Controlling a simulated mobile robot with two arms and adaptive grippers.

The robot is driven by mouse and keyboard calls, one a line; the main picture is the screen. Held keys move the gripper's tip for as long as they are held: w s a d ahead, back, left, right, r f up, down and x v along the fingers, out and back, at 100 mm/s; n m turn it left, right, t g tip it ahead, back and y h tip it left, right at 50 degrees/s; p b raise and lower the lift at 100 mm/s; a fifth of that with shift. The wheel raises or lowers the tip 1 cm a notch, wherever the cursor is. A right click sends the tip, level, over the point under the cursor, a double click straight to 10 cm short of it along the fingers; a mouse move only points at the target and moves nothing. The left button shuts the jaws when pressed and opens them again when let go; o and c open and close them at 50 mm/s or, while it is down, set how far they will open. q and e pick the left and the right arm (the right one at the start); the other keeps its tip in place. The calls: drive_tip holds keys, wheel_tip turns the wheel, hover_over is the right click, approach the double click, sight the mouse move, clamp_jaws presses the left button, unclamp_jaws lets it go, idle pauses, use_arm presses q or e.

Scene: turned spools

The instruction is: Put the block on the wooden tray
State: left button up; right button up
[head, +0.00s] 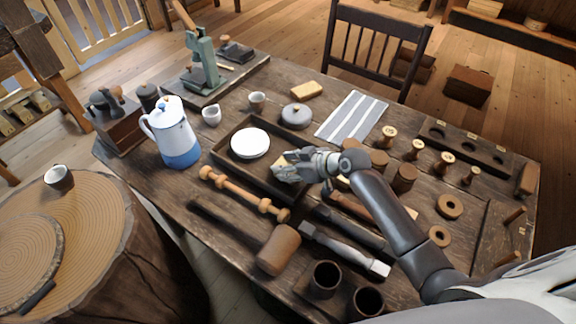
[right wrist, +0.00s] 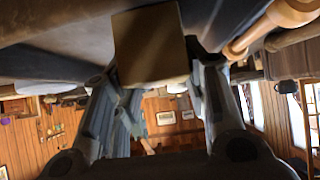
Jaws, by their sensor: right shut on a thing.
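The wooden tray (head: 238,172) is dark, shallow and rectangular, near the middle of the table, with a round white dish (head: 250,143) in its left part. My right gripper (head: 284,169) is over the tray's right part, shut on a small tan block (head: 279,161). The block also shows in the right wrist view (right wrist: 150,45), between the fingertips. The fingers hide much of it in the head view, and I cannot tell whether it touches the tray floor. My left gripper is not in view.
A turned spindle (head: 244,194) and a mallet (head: 277,248) lie in front of the tray. A white and blue pot (head: 173,138) stands to its left, and a lidded grey dish (head: 296,115) behind it. Small spools (head: 388,136) stand to the right.

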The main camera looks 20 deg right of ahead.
drive_tip(key=shift+w+f, duration=0.1)
drive_tip(key=shift+f, duration=0.35)
drive_tip(key=shift+f, duration=0.1)
drive_tip(key=o, duration=1)
drive_tip(key=shift+o, duration=0.2)
drive_tip(key=v, duration=1.2)
drive_tip(key=shift+b, duration=0.3)
